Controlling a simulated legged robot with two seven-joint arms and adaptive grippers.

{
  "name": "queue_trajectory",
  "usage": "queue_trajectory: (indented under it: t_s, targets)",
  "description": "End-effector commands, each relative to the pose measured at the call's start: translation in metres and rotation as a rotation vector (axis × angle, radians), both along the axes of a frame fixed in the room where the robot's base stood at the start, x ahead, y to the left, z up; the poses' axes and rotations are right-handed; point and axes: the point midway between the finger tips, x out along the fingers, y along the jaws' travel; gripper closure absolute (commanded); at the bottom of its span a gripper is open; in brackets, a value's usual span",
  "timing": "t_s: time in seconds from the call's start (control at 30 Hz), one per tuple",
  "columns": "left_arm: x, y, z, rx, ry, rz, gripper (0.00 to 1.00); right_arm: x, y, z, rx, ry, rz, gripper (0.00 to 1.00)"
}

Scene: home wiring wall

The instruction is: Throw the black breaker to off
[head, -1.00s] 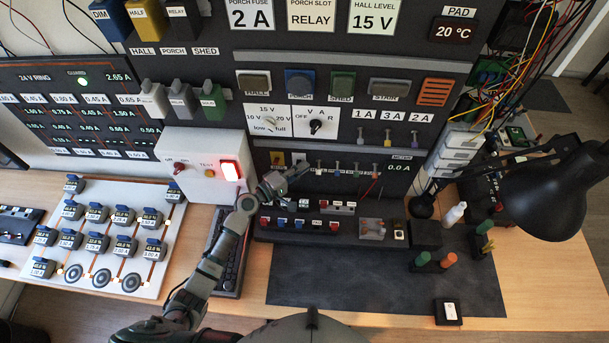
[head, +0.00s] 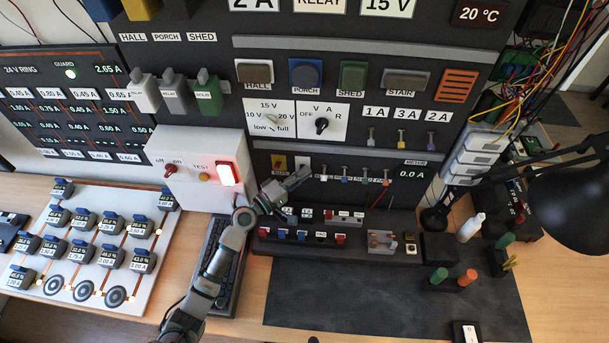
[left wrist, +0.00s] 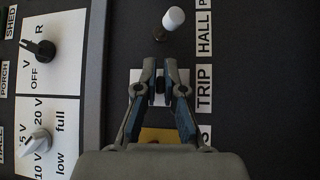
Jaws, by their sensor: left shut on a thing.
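In the left wrist view the black breaker lever (left wrist: 159,85) is a small dark piece on a white plate (left wrist: 136,76), beside a label reading TRIP. My left gripper (left wrist: 160,88) has its two fingertips closed around this dark piece. In the head view my left gripper (head: 305,171) reaches the lower panel, in front of the white plate (head: 302,161). The gripper hides the lever there, so its exact tilt cannot be told.
A yellow plate (head: 279,163) sits just left of the white one. A white-capped toggle (left wrist: 173,19) stands close to my fingertips. A row of small levers continues to the right. A dark mat (head: 350,300) is mostly clear.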

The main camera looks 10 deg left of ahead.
Motion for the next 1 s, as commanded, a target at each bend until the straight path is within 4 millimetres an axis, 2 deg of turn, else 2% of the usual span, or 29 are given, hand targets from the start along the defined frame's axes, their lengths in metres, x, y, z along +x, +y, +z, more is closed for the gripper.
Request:
queue_trajectory:
  t_s: [0.1,0.13,0.2,0.47,0.63,1.0]
  targets:
    - [0.002,0.004,-0.002,0.002,0.003,0.011,1.00,0.000,0.000,0.000,0.000,0.000,0.000,0.58]
    - [0.002,0.004,-0.002,0.002,0.004,0.009,0.85,0.000,0.000,-0.001,0.002,0.000,0.000,0.58]
    - [0.002,0.003,-0.002,0.002,0.003,0.007,0.67,0.000,-0.002,-0.001,0.002,0.000,0.001,0.58]
    - [0.000,-0.002,-0.001,0.002,0.001,0.002,0.67,0.000,-0.002,-0.001,0.002,0.000,0.001,0.58]
    - [-0.007,0.005,-0.003,0.004,0.003,0.002,0.67,-0.001,-0.001,-0.001,0.004,0.000,0.000,0.58]
    - [-0.060,0.063,-0.015,0.002,0.007,0.004,0.67,-0.001,-0.001,-0.001,0.003,0.000,-0.001,0.58]
